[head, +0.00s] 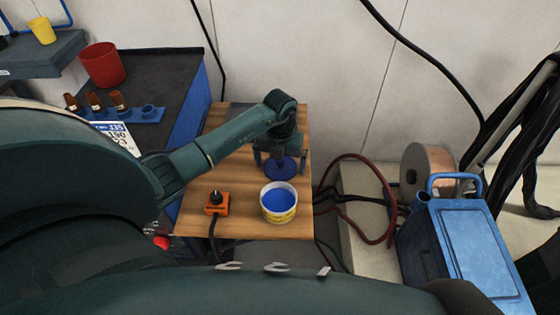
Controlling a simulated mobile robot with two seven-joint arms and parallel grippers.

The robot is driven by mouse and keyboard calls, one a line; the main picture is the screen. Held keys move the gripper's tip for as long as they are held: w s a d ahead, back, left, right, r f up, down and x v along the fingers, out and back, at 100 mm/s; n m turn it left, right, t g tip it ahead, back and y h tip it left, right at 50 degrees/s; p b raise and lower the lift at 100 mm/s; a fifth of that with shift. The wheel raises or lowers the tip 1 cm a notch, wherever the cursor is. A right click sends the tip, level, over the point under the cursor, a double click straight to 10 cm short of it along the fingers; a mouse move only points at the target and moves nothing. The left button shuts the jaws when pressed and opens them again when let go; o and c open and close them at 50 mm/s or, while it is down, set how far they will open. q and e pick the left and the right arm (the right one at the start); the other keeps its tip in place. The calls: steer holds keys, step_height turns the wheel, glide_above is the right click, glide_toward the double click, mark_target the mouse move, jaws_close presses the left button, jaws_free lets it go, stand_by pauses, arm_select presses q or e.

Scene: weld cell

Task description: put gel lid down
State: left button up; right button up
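The gel lid (281,168) is a dark blue disc under my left gripper (280,162), over the back right part of the wooden table top. The fingers are spread wide, one on each side of the lid. I cannot tell whether they touch its rim, or whether the lid rests on the wood or is just above it. The gel tub (279,213) stands upright and uncovered in front of the lid, with a yellow label and blue gel inside. My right gripper is not in view.
An orange switch box (216,203) with a black knob and cable sits left of the tub on the wooden table (245,222). A blue welding unit (475,250), a wire spool (428,168) and hoses are to the right. A dark bench (160,75) is at the left.

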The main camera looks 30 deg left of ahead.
arm_select(q)
steer(key=shift+r, duration=0.2)
step_height(320, 180, up, 4)
steer(key=p, duration=0.3)
steer(key=shift+p, duration=0.35)
step_height(320, 180, up, 8)
steer(key=p, duration=0.2)
steer(key=shift+p, duration=0.4)
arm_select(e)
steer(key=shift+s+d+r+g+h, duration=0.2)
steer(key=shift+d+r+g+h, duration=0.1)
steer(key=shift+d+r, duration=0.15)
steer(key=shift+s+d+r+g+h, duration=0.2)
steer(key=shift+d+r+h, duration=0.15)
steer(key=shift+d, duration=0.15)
arm_select(q)
steer(key=shift+s, duration=0.1)
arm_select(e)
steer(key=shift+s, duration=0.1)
